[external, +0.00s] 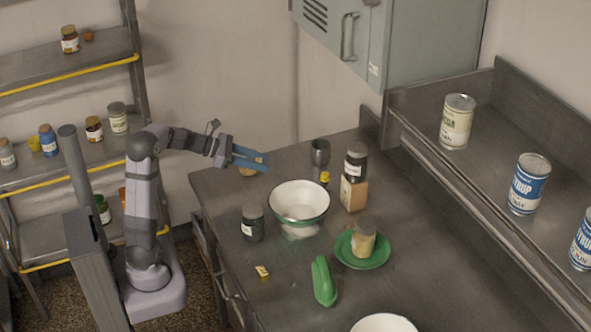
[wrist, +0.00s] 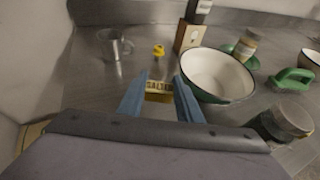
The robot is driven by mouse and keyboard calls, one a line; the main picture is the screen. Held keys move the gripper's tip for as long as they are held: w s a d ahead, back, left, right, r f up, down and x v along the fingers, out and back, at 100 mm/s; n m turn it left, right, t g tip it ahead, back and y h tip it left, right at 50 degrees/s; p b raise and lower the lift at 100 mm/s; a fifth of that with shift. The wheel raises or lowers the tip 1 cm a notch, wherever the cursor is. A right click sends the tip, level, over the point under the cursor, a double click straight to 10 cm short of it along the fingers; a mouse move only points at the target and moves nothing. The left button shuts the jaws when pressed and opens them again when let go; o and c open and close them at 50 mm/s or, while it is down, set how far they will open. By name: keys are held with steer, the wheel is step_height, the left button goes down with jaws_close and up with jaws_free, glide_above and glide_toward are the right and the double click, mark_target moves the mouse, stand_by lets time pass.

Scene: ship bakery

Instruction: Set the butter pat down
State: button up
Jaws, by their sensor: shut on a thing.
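My gripper (external: 262,161) has blue fingers and is held out level above the back left corner of the steel counter (external: 222,195). In the wrist view, my gripper (wrist: 160,92) is shut on the butter pat (wrist: 158,86), a small yellowish block with dark "SALTED" lettering between the fingertips. The pat is clear of the counter. In the external view it is too small and covered by the fingers to make out.
Nearby stand a white bowl with a green rim (external: 299,203), a metal cup (external: 320,152), a small yellow thing (wrist: 158,50), a dark jar (external: 253,222) and a green plate (external: 376,257) bearing a jar. A small gold packet (external: 262,272) and a green object (external: 323,281) lie towards the front.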

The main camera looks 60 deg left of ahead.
mark_target(260, 189)
steer(key=shift+f, duration=4.3)
steer(key=shift+f, duration=0.2)
steer(key=o, duration=1.1)
steer(key=shift+r, duration=0.2)
steer(key=b+v, duration=0.1)
steer(key=v, duration=1.1)
steer(key=shift+d+r, duration=0.1)
